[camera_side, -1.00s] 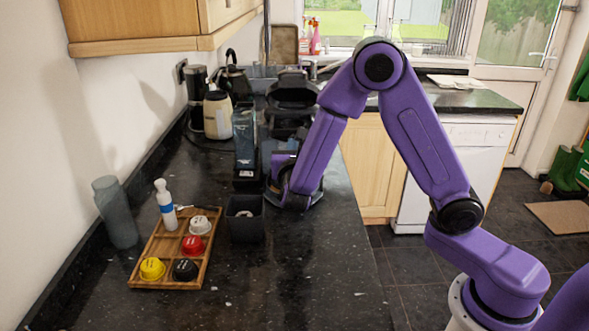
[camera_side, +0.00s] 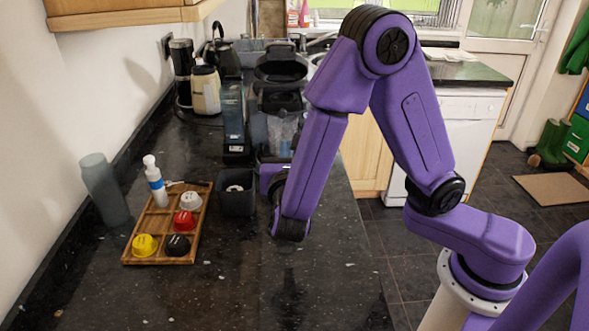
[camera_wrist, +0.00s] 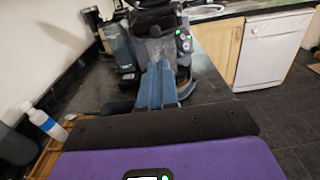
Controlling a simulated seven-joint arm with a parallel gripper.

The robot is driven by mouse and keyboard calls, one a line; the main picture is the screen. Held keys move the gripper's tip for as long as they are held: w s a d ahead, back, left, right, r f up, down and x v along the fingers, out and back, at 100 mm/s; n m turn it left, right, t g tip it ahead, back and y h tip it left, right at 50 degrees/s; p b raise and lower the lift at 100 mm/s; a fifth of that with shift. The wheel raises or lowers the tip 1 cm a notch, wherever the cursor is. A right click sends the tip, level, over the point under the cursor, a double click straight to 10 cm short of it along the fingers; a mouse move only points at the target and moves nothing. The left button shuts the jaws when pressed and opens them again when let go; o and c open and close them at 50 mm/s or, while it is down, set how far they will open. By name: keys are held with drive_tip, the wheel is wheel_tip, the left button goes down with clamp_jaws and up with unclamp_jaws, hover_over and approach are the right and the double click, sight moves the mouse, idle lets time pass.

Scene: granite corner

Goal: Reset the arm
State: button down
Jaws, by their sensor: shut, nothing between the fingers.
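My gripper (camera_wrist: 157,72) shows in the wrist view as two blue fingers side by side, shut and empty, pointing toward the dark coffee machine (camera_wrist: 155,25). My purple arm is bent over the counter in the side view, with its wrist low beside a dark square bin (camera_side: 237,202). In that view the fingers cannot be made out behind the wrist. The coffee machine (camera_side: 281,72) stands behind the wrist.
A wooden tray (camera_side: 160,258) with white, red, yellow and black capsules and a white bottle (camera_side: 156,185) lies left of the bin. A grey cylinder (camera_side: 105,190) stands by the wall. The front of the black counter (camera_side: 230,295) is clear.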

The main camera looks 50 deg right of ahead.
drive_tip(key=s+d+f+m+g+y, duration=0.4)
drive_tip(key=s+d+m+g, duration=0.4)
drive_tip(key=s, duration=0.2)
drive_tip(key=s+a+m+g+y, duration=0.2)
drive_tip(key=s+m+y, duration=0.1)
drive_tip(key=s, duration=0.3)
drive_tip(key=s+a+m+g+y, duration=0.1)
drive_tip(key=s+m+g+y, duration=0.1)
drive_tip(key=s+y, duration=0.4)
drive_tip(key=shift+s+a+m, duration=0.4)
drive_tip(key=shift+s+m, duration=0.1)
drive_tip(key=shift+s, duration=0.25)
